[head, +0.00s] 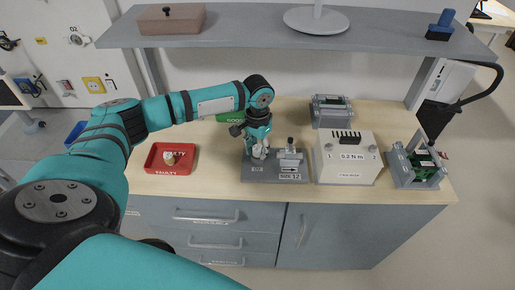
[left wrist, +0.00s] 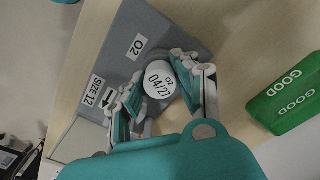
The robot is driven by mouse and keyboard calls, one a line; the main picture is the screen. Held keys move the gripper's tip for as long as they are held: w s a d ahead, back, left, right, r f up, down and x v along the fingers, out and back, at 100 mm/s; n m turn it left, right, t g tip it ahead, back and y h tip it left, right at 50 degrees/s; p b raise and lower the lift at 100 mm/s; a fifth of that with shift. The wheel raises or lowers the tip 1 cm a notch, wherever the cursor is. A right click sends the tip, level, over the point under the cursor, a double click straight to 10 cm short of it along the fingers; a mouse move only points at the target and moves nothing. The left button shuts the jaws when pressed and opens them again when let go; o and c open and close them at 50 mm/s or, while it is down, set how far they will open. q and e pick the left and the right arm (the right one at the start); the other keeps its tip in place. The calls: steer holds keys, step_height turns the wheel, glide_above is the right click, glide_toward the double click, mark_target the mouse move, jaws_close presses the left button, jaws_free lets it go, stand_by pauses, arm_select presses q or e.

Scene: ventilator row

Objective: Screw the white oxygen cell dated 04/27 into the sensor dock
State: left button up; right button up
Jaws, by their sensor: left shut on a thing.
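The white oxygen cell (left wrist: 160,84) shows its round top, printed O2 04/27, in the left wrist view. My left gripper (head: 259,150) is shut on it, with one finger on each side; the fingers also show in the left wrist view (left wrist: 158,88). The cell is over the grey sensor dock (head: 262,177), beside the dock's O2 label (left wrist: 138,46). The gripper hides the cell's lower end, so I cannot tell whether its thread is engaged. The dock's SIZE 12 block (head: 291,163) stands right of the gripper. My right gripper is not in view.
A red FAULTY tray (head: 150,167) with a small item stands left of the dock. A green GOOD tray (left wrist: 262,114) is behind my gripper. A white 0.2 N m box (head: 347,174) stands close right. A grey shelf (head: 250,32) overhangs the bench.

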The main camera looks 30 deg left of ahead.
arm_select(q)
jaws_close()
steer(key=shift+r+m+p, duration=0.1)
steer(key=shift+m+p, duration=0.35)
steer(key=shift+m, duration=0.05)
steer(key=shift+m+p, duration=0.35)
steer(key=shift+m, duration=0.45)
steer(key=shift+s, duration=0.1)
steer(key=shift+m+p, duration=0.45)
steer(key=shift+m, duration=0.85)
steer(key=o, duration=0.9)
jaws_free()
